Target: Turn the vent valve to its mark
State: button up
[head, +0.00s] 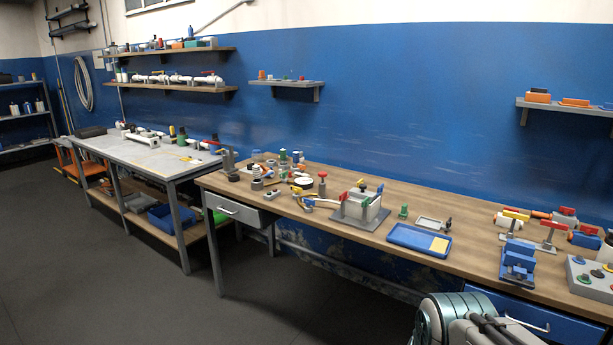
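A grey-white box-shaped cell (358,210) stands on a dark base plate on the wooden bench, near the middle of the view. Several other valve-like parts with red or yellow handles stand at the right of the bench, such as a T-shaped red handle (552,225). I cannot tell which of these is the vent valve, and no mark can be made out at this distance. Part of my arm shows at the bottom right; my gripper is not in view.
The wooden bench (465,233) runs along the blue wall. A blue tray (418,240) with a yellow piece lies right of the cell. A blue vise-like device (517,262) and a grey button box (592,275) stand farther right. Dark floor (130,285) before the benches is clear.

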aim_at(296, 190)
jog(key=u, duration=0.2)
jog(key=i, duration=1.3)
jog(key=u, duration=0.5)
jog(key=i, duration=1.6)
jog(key=z, duration=0.6)
